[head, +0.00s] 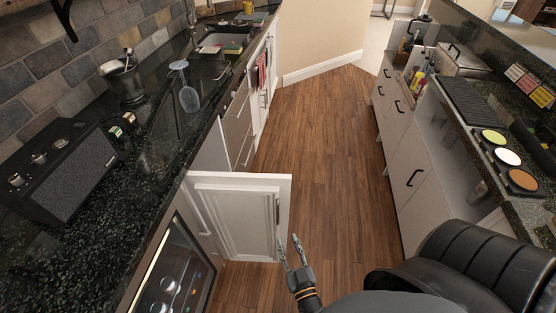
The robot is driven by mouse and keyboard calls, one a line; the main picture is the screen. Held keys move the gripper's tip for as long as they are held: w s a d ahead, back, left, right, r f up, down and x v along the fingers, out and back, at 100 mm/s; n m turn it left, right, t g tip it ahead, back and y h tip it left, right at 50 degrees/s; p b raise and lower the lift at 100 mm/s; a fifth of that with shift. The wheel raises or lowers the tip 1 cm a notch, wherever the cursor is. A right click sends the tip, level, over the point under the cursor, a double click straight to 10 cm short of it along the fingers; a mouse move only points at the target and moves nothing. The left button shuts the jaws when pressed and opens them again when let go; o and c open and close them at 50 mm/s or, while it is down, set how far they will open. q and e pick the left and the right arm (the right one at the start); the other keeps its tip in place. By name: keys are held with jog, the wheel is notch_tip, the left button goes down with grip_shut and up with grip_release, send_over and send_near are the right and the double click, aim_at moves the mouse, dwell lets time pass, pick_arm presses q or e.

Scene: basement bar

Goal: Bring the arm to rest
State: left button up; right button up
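My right gripper (289,240) shows at the bottom centre. Its two slim grey fingers are spread apart with nothing visible between them. It points away from me over the wood floor. Its fingertips are close to the lower right edge of a white cabinet door (232,212), which stands swung out from the left counter. I cannot tell whether the fingertips touch the door. My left gripper is not in view.
A lit bottle fridge (170,285) is at lower left. The wood floor (320,140) between is clear.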

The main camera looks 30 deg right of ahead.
jog(key=shift+f, duration=0.1)
jog(key=s+f+n+g+y, duration=0.1)
jog(key=s+f+g+y, duration=0.2)
jog(key=f, duration=0.7)
jog(key=s+f+n+g, duration=0.1)
jog(key=s+f+g, duration=0.3)
jog(key=f, duration=0.6)
jog(key=s+d+f+g, duration=0.4)
jog(key=s+f, duration=0.2)
jog(key=s, duration=0.3)
jog(key=s+d+f+g, duration=0.3)
jog(key=s+f+g, duration=0.2)
jog(key=s, duration=0.3)
jog(key=shift+s+d+f+n, duration=0.3)
jog(key=shift+s+d+f, duration=0.05)
jog(key=shift+s+f, duration=0.05)
